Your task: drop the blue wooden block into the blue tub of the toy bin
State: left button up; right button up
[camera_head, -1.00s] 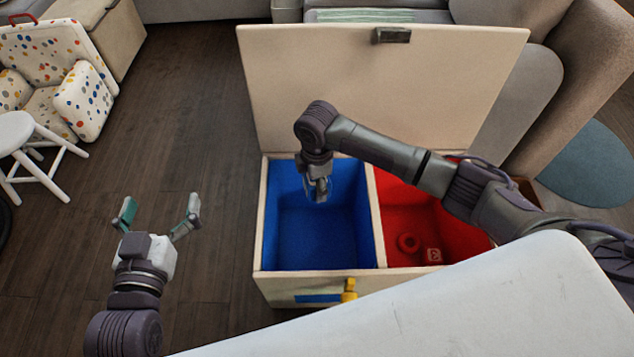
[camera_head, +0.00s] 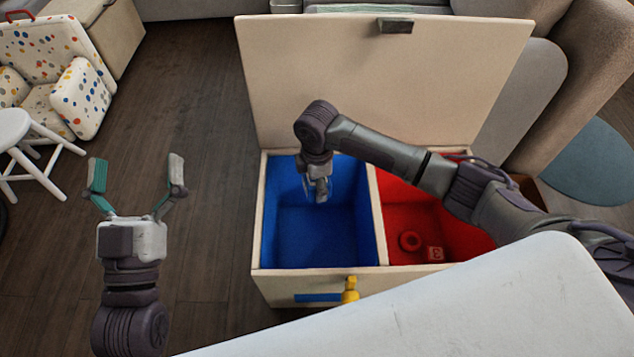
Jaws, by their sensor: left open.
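The toy bin (camera_head: 258,215) stands with its lid up. Its left compartment is the blue tub (camera_head: 320,240), which looks empty on its visible floor. My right gripper (camera_head: 317,190) points down from the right arm, over or just inside the blue tub near its back left. Its fingers are small and dark against the blue, so I cannot tell whether it is shut or holds anything. I cannot make out the blue wooden block. My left gripper (camera_head: 136,172) is open and empty, fingers pointing up the picture, over the floor left of the bin.
The red tub (camera_head: 400,200) holds a red ring (camera_head: 410,241) and a small red block (camera_head: 435,254). A blue bar with a yellow piece (camera_head: 350,290) is at the bin's front. The raised lid (camera_head: 370,90) stands behind. A white stool (camera_head: 15,130) and spotted chair (camera_head: 85,95) are at left.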

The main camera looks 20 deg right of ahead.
jog(key=o, duration=1.3)
jog(key=shift+c, duration=0.2)
notch_tip(320, 180, up, 12)
